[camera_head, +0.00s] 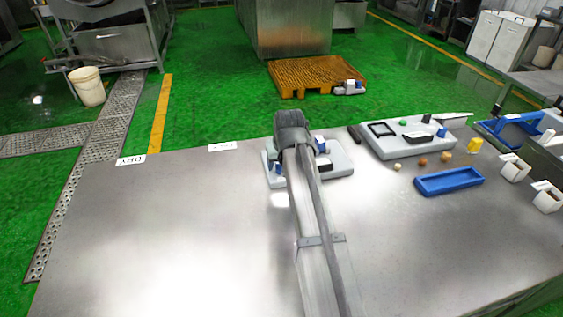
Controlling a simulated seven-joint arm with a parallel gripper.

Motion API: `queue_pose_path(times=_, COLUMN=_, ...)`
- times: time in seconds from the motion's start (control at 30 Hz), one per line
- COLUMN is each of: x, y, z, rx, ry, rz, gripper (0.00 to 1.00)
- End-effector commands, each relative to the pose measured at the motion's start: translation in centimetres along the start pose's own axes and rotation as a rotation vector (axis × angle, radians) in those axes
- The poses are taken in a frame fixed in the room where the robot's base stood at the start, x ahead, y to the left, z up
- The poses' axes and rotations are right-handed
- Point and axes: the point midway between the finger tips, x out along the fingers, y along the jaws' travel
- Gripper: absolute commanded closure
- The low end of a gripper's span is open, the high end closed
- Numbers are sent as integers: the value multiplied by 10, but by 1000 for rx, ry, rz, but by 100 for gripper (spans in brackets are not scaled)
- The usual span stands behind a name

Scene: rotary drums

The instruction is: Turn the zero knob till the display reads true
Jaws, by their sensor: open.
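A light grey instrument (339,161) stands on the steel table, partly hidden behind my arm. A blue part (320,142) shows on it; I cannot tell whether this is the zero knob. A larger light grey unit (391,150) stands to its right, with a dark-framed panel (381,129), a green button (403,122) and a blue part (442,132). No display reading is legible. My gripper (293,127) is at the arm's far end, over or beside the smaller instrument. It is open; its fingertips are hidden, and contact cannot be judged.
A blue tray (449,181), several small balls, a yellow cup (474,145) and white containers (514,168) are on the right. White labels (130,160) lie along the far left edge. The left table top (150,230) is clear.

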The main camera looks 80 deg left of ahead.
Motion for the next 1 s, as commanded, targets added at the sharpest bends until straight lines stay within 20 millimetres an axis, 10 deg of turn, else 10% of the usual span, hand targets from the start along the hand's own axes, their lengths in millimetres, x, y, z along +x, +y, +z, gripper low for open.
queue_pose_path(times=0.27, x=1, y=0, z=0, rx=0, ry=0, rz=0, gripper=38)
queue_pose_path(times=0.83, x=1, y=0, z=0, rx=0, ry=0, rz=0, gripper=93)
queue_pose_path(times=1.0, x=1, y=0, z=0, rx=-18, ry=0, rz=-8, gripper=94)
